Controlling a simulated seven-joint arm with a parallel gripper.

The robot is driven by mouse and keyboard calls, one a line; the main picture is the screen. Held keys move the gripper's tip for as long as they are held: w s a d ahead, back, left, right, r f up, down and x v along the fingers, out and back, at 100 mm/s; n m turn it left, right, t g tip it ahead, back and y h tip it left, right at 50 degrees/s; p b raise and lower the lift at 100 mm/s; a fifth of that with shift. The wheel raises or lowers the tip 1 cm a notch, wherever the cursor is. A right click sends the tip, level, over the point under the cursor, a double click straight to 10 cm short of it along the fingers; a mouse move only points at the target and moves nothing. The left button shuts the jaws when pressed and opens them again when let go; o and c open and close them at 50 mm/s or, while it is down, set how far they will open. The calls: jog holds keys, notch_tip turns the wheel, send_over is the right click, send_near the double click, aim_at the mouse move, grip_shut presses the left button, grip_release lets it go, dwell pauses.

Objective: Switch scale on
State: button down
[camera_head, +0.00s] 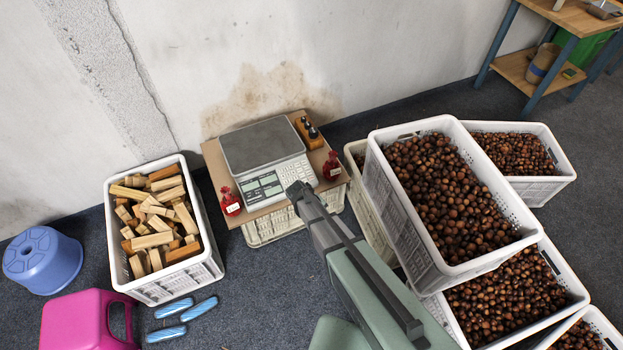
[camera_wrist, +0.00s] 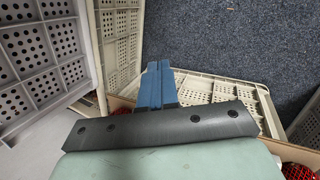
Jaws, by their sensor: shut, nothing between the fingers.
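The scale (camera_head: 262,147) has a grey weighing plate, a white body, a greenish display panel (camera_head: 262,188) at its front left and a keypad (camera_head: 295,172) at its front right. It stands on a cardboard sheet (camera_head: 214,158) on an upturned-looking white crate (camera_head: 264,231). The display is too small to read. My gripper (camera_head: 299,190) is at the front edge of the keypad and hides part of it; I cannot tell whether it touches. In the wrist view its blue fingers (camera_wrist: 156,84) are together and empty. The scale does not show there.
Two red net bags (camera_head: 230,203) (camera_head: 331,167) flank the scale. A wooden block with dark knobs (camera_head: 309,131) is behind right. Crates of chestnuts (camera_head: 445,200) stand close on the right, and a crate of wood (camera_head: 203,270) on the left.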

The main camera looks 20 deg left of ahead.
aim_at(311, 179)
jog(key=w+a+r+n+t, duration=0.1)
jog(key=w+a+n+t, duration=0.2)
jog(key=w, duration=0.6)
jog(key=w+a+r+n+t, duration=0.2)
jog(key=w+a+n+t, duration=0.1)
jog(key=w+a, duration=0.3)
jog(key=w, duration=0.2)
jog(key=shift+w+r+n+t, duration=0.2)
jog(key=shift+w+n+t, duration=0.15)
jog(key=shift+n+t, duration=0.05)
jog(key=shift+f, duration=0.15)
jog(key=shift+w+a+f, duration=0.3)
jog(key=shift+f, duration=1.05)
jog(key=shift+w+a+f, duration=0.35)
jog(key=shift+f, duration=1)
jog(key=shift+w+a+f, duration=0.3)
jog(key=shift+f, duration=1.05)
jog(key=shift+f, duration=0.1)
jog(key=shift+w+a+f, duration=0.1)
jog(key=shift+f, duration=0.2)
